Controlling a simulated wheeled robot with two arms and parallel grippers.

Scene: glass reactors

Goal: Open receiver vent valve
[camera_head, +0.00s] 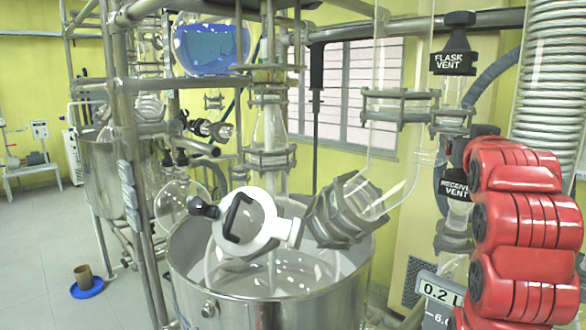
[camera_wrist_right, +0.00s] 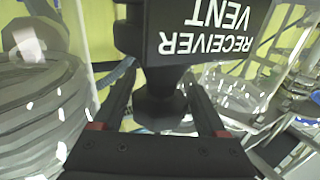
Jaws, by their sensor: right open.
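The receiver vent valve (camera_head: 455,188) has a black body with a white RECEIVER VENT label, on the glass column at right in the head view. It is partly hidden there by my red right arm. In the right wrist view its label (camera_wrist_right: 205,28) is upside down at the top, with a narrow black neck and wider black knob (camera_wrist_right: 160,105) below. My right gripper (camera_wrist_right: 161,100) is open, with one finger on each side of the knob. I cannot tell whether the fingers touch it. My left gripper is not in view.
A similar black flask vent valve (camera_head: 453,63) sits above on the same column. A ribbed coil (camera_head: 553,90) stands at far right. A 0.2 L display (camera_head: 440,291) is below. A steel vessel (camera_head: 270,305) with glassware and metal clamps fills the middle.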

